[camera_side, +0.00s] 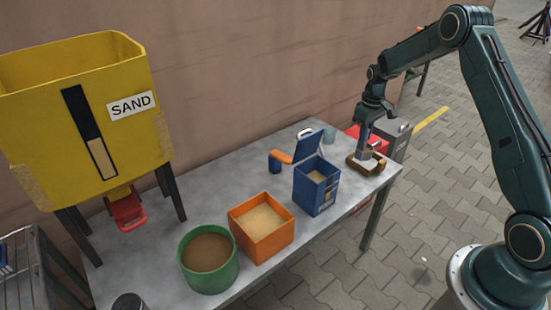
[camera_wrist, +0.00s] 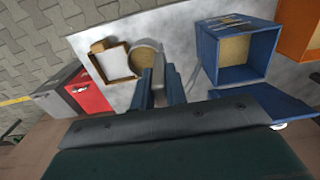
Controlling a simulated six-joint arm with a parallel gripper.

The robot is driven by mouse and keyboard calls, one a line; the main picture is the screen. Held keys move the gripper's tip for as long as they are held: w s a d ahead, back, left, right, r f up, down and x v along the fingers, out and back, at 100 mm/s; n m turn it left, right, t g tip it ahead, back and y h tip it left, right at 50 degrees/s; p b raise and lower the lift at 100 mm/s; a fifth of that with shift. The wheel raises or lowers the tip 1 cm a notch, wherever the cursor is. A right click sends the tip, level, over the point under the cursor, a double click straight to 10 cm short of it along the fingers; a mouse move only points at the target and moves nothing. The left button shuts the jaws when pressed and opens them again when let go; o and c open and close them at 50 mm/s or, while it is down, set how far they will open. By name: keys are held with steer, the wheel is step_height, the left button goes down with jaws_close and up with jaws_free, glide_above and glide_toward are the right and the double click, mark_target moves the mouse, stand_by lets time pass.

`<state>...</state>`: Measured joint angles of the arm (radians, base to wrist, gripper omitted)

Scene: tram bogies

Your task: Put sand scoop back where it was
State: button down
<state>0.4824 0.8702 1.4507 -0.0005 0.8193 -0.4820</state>
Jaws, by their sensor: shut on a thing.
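The sand scoop (camera_side: 364,154) shows as a small light grey piece under my gripper (camera_side: 368,140) in the side view. In the wrist view, my gripper (camera_wrist: 160,88) is shut on a grey part between its two blue fingers. A round, pale, sand-coloured piece (camera_wrist: 147,58) beyond the fingertips looks like the scoop's bowl, though I cannot be sure. A brown wooden holder (camera_side: 376,167) sits at the right end of the table, right below my gripper. The wrist view shows the holder (camera_wrist: 96,48) beside the round piece, with a white inside. I cannot tell whether the scoop touches it.
A blue open-lidded box (camera_side: 314,190), an orange box (camera_side: 262,228) and a green tub (camera_side: 208,262) stand along the table (camera_side: 248,163). A yellow sand hopper (camera_side: 90,120) is at left. A red box (camera_wrist: 88,95) and grey bin (camera_wrist: 57,98) are close to the holder.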

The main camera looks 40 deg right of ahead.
mark_target(360, 158)
step_height(360, 158, down, 10)
steer(key=shift+f, duration=0.2)
steer(key=shift+f, duration=2.1)
steer(key=shift+f, duration=0.15)
steer(key=c, duration=1.4)
jaws_free()
step_height(360, 158, up, 12)
steer(key=shift+r, duration=0.15)
